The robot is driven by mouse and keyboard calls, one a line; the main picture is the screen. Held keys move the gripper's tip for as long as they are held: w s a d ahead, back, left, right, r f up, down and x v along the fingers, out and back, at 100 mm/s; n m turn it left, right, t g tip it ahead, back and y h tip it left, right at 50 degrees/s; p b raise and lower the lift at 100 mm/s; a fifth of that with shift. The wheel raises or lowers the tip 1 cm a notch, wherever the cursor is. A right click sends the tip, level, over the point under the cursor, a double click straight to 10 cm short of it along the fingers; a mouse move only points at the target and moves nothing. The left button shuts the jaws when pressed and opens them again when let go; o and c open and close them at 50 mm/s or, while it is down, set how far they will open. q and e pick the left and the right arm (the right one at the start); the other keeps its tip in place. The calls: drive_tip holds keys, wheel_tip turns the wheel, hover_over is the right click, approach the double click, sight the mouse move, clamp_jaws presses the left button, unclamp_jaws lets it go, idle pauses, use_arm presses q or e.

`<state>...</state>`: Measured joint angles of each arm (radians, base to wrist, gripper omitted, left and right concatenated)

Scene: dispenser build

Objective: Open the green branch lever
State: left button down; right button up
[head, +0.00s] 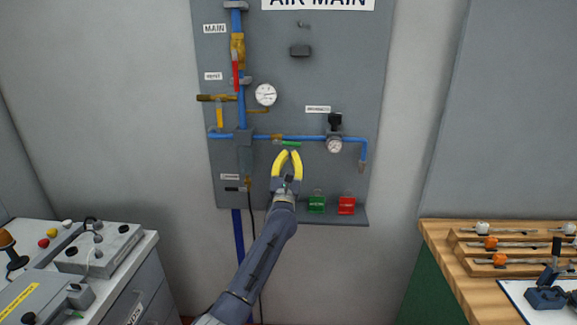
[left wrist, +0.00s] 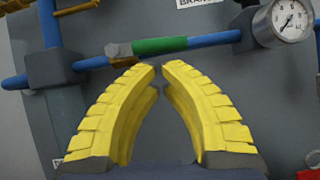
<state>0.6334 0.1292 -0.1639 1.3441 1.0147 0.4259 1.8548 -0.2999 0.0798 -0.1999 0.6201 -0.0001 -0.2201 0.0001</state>
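The green branch lever (head: 291,144) lies along the horizontal blue branch pipe (head: 310,138) on the grey panel, to the right of a brass valve body. It also shows in the left wrist view (left wrist: 160,45), lying level along the pipe. My left gripper (head: 290,152) has yellow fingers that bow apart lower down and come nearly together at the tips. Its fingertips (left wrist: 160,67) are just below the lever in both views, with nothing seen between them. I cannot tell whether they touch the lever. My right gripper is in neither view.
A pressure gauge (head: 334,146) sits on the pipe to the right. A red lever (head: 236,72) and a yellow lever (head: 220,117) are at the upper left. Green (head: 316,204) and red (head: 346,205) tags hang below. Benches stand on both sides.

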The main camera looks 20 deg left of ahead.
use_arm(q)
drive_tip(key=shift+r, duration=0.25)
drive_tip(key=shift+w+d+r+n+y, duration=0.15)
drive_tip(key=shift+r+n+y, duration=0.2)
drive_tip(key=shift+n+y, duration=0.25)
drive_tip(key=shift+d+r+n+y, duration=0.1)
drive_tip(key=shift+r+n+y, duration=0.3)
drive_tip(key=shift+n, duration=0.3)
